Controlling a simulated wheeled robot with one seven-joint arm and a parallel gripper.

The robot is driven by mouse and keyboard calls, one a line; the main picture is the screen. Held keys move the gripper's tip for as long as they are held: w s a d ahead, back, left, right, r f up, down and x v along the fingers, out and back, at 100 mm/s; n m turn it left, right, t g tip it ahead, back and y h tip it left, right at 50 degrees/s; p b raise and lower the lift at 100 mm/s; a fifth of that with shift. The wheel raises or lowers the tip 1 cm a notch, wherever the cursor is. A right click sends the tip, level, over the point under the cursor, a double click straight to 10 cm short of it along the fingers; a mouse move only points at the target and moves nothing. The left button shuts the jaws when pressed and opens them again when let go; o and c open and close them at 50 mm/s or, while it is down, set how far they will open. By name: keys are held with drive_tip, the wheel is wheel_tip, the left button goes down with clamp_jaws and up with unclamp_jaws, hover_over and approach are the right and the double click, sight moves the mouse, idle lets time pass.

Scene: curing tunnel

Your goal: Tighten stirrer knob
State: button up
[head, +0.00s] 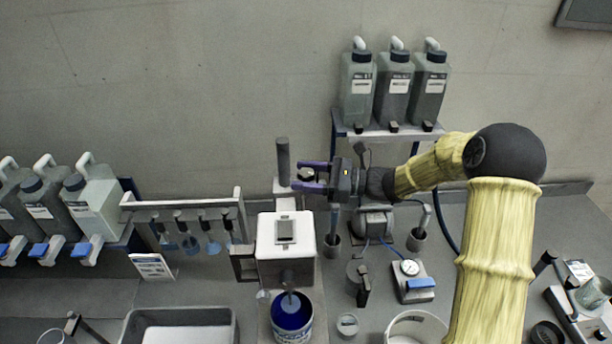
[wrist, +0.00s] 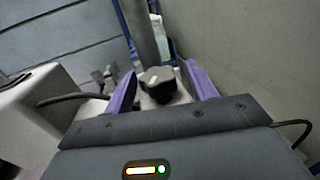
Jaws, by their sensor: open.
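The stirrer (head: 287,262) is a white box unit on a stand with a dark upright post (head: 283,160) behind it. Its shaft reaches into a blue can (head: 292,318) below. A black knob with a pale mark on top (wrist: 159,83) sits on a light clamp block at the post in the wrist view. The knob also shows as a small dark shape in the head view (head: 306,174). My gripper (head: 298,177) is open, with purple fingers pointing left. In the wrist view the fingers stand on either side of the knob; I cannot tell whether they touch it.
A rack with hanging stirring tools (head: 190,205) stands left of the stirrer. Jugs on a shelf (head: 395,88) are at the back. A gauge (head: 410,268), a small pump (head: 374,222) and cups lie right of the stirrer. A grey tray (head: 180,318) is at front left.

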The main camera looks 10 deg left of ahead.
drive_tip(key=shift+d, duration=0.1)
drive_tip(key=d+b, duration=0.5)
drive_tip(key=d, duration=1.2)
drive_tip(key=shift+w, duration=0.25)
